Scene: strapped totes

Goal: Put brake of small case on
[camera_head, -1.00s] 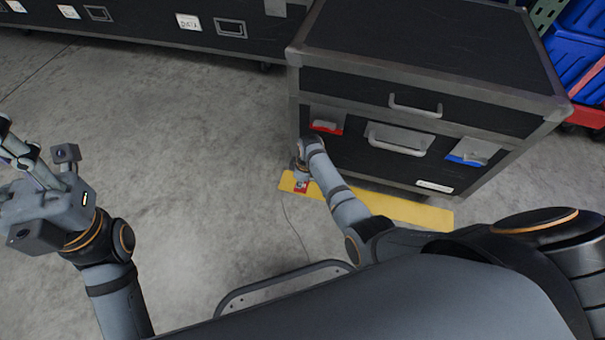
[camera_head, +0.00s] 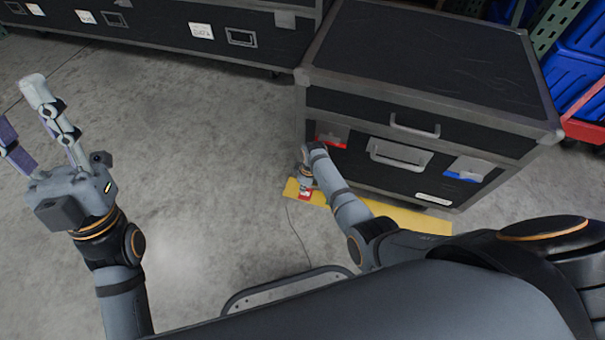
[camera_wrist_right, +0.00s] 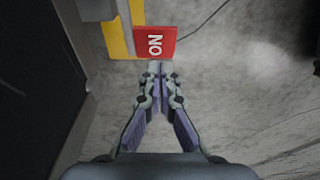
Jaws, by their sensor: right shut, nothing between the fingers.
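The small case (camera_head: 420,60) is a black box with grey metal edges, at the right of the head view. A red tab (camera_head: 305,195) marked ON is low at its front left corner; it also shows in the right wrist view (camera_wrist_right: 155,42). My right gripper (camera_head: 305,182) is down beside that corner. In the right wrist view its fingers (camera_wrist_right: 155,70) are shut and empty, with the tips at the tab's near edge; I cannot tell whether they touch. My left gripper (camera_head: 25,115) is open and empty over the floor at the left.
A yellow strip (camera_head: 400,218) runs along the floor at the case's front. A long black case (camera_head: 160,25) stands at the back left. Blue bins (camera_head: 580,70) stand at the right. A thin cable (camera_head: 295,232) lies on the floor. The floor at left is clear.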

